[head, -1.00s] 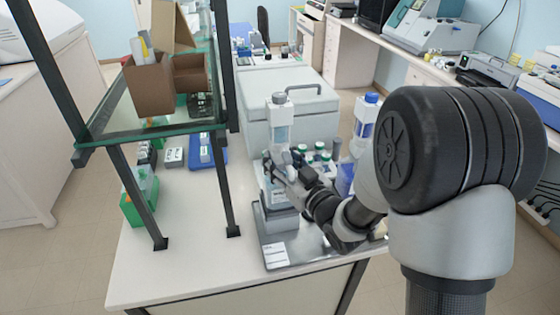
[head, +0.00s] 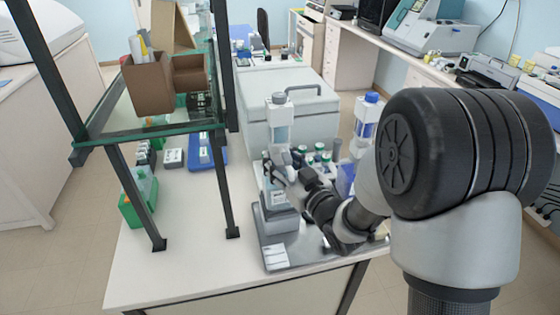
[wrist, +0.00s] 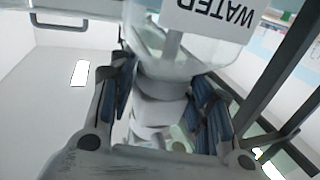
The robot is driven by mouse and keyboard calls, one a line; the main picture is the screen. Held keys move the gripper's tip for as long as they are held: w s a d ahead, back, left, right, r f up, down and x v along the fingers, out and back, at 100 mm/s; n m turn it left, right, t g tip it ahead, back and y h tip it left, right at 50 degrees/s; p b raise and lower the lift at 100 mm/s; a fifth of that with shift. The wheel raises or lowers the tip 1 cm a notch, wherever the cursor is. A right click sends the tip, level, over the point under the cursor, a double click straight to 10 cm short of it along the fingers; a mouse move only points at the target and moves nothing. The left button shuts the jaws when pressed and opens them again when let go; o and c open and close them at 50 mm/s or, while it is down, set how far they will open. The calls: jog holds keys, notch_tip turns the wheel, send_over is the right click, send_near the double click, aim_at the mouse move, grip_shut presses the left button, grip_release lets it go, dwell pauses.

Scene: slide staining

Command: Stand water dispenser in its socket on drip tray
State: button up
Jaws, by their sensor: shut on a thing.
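The water dispenser (head: 277,197) is a clear bottle with a pale top, upright in the head view. Its WATER label (wrist: 208,18) shows upside down in the wrist view. My gripper (head: 277,172) is shut around its narrower middle; the blue-padded fingers (wrist: 165,88) lie on both sides of it in the wrist view. The drip tray (head: 305,252) is a flat grey metal plate at the table's front. A grey socket block (head: 281,223) stands on its left part, directly below the dispenser. I cannot tell whether the dispenser's base touches or enters the block.
A second bottle with a blue cap (head: 366,112) stands to the right, partly behind my arm. Several green-capped small bottles (head: 320,156) stand behind the gripper. A large grey box (head: 310,110) is at the back. A dark-framed shelf (head: 150,134) rises on the left.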

jog(key=shift+f+b, duration=0.7)
jog(key=shift+b, duration=0.65)
dwell(0.3)
jog(key=o, duration=1.2)
jog(key=shift+f, duration=0.25)
jog(key=v, duration=0.6)
jog(key=shift+s+d+r, duration=0.15)
jog(key=shift+s+d, duration=0.3)
jog(key=shift+s, duration=0.25)
jog(key=shift+w, duration=0.1)
